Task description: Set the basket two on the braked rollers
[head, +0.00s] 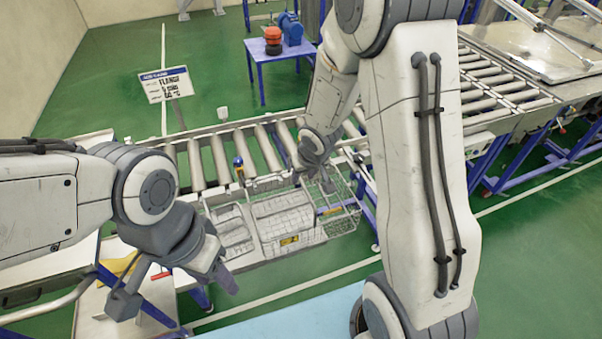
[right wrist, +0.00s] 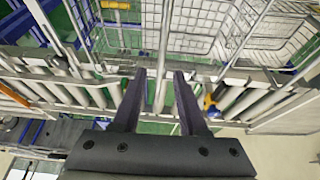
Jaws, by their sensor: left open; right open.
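Wire baskets stand side by side at the front of the roller conveyor (head: 218,160): a left one (head: 228,232), a middle one (head: 285,218) with a yellow label, and a right one (head: 345,200). I cannot tell which is basket two or which rollers are braked. My right gripper (head: 322,180) points down near the right basket and the conveyor edge. In the right wrist view its open fingers (right wrist: 160,95) are over the conveyor's edge, with basket wire mesh (right wrist: 190,28) beyond. My left gripper (head: 175,290) is open and empty, left of and in front of the baskets.
A blue-and-yellow upright part (head: 239,168) stands at the conveyor edge. A sign (head: 166,84) stands behind. A blue table (head: 272,55) and more rollers (head: 495,80) are further back. My right arm hides part of the conveyor. A pale blue surface (head: 290,318) is in front.

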